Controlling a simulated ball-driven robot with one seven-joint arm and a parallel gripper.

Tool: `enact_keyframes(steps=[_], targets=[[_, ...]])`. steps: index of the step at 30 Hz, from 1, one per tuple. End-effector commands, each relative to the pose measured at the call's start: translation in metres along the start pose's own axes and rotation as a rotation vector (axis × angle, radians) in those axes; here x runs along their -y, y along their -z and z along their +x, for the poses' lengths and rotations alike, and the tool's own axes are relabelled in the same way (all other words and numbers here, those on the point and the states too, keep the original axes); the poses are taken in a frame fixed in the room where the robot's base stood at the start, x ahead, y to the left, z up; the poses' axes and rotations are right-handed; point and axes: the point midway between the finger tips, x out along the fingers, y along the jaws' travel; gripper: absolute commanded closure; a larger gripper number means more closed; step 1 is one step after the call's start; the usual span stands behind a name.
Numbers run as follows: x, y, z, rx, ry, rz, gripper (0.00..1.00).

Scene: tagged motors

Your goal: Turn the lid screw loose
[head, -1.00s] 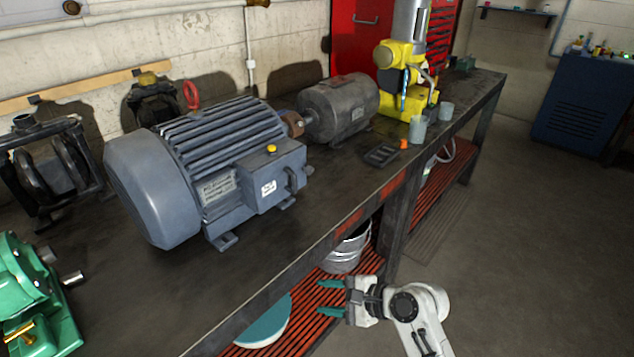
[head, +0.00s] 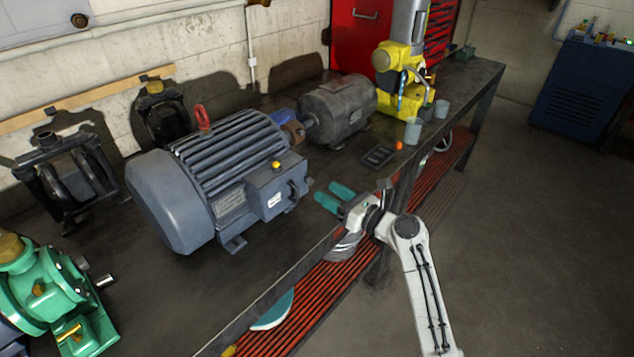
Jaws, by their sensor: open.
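A large blue-grey motor (head: 180,205) with a finned top stands on the workbench (head: 290,262). A terminal box (head: 268,198) with a white tag sticks out of its near side. A small yellow screw (head: 277,165) sits on the lid on top of that box. My gripper (head: 328,197) has teal fingers, spread apart and empty. In the picture it is right of the terminal box and lower than the yellow screw, over the bench's front edge, not touching the motor.
A smaller grey motor (head: 338,110) stands behind the blue-grey one. A dark tray (head: 378,156), an orange cap (head: 399,145), grey cups (head: 413,130) and a yellow machine (head: 403,80) are further back. A green machine (head: 50,290) stands at the lower left. Bare bench lies before the motor.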

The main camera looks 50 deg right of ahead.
Motion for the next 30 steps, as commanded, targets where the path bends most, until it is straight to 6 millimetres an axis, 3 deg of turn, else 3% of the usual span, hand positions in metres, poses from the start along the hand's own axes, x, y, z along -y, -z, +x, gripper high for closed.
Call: enact_keyframes(steps=[3, 9, 21, 30], targets=[[0.0, -0.001, 0.021, -0.001, 0.0, 0.0, 0.52], [0.0, -0.001, 0.043, -0.001, 0.0, 0.0, 0.52], [0.0, 0.001, 0.049, -0.001, 0.001, -0.001, 0.52], [0.0, 0.001, 0.049, -0.001, 0.001, -0.002, 0.81]])
